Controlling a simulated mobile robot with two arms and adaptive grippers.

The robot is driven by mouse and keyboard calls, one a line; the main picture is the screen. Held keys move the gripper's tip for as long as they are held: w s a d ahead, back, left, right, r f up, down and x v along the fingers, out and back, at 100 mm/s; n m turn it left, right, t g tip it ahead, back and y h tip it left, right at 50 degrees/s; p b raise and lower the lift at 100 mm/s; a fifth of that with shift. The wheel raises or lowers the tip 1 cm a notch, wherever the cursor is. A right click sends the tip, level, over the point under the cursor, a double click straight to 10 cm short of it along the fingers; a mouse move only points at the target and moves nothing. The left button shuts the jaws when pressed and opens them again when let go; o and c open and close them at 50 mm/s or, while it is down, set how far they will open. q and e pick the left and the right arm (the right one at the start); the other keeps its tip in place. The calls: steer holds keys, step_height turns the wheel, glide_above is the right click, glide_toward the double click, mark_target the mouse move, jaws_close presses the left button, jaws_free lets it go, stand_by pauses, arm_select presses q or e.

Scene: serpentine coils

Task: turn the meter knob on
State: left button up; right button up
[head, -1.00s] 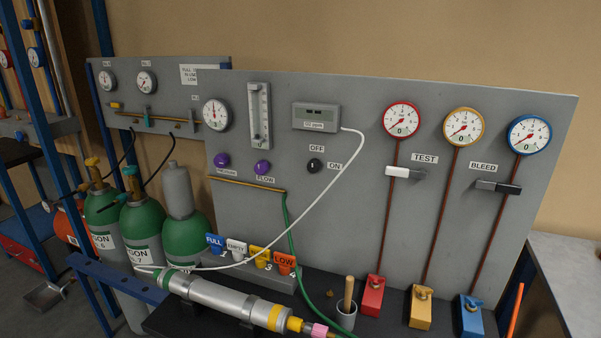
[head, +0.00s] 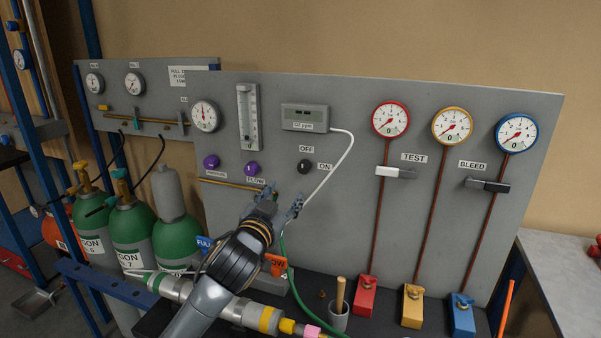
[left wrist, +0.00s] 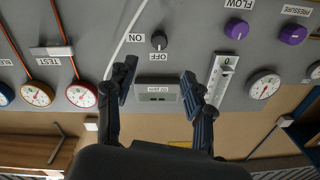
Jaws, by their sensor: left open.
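The meter knob (head: 304,166) is a small black knob on the grey panel, between the OFF label above it and the ON label to its right. In the left wrist view, which is upside down, the knob (left wrist: 159,40) has a faint light mark that seems to face the OFF label. The grey meter box (head: 305,117) sits above the knob. My left gripper (head: 283,200) is open and empty, just below and left of the knob in the head view, apart from it. In the left wrist view my gripper's fingers (left wrist: 157,78) are spread on either side of the meter box. My right gripper is not in view.
Purple knobs (head: 252,168) sit left of the meter knob. A white hose (head: 338,165) runs from the meter box down past the ON label. Levers (head: 396,172) and gauges (head: 390,120) are at the right. A silver cylinder (head: 250,312) lies below on the bench.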

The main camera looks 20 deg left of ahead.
mark_target(302, 171)
arm_select(q)
steer(key=w+p, duration=0.2)
steer(key=w, duration=0.9)
steer(key=shift+w+p, duration=0.2)
steer(key=shift+p, duration=0.1)
steer(key=shift+w+f, duration=0.1)
steer(key=shift+w, duration=0.7)
jaws_close()
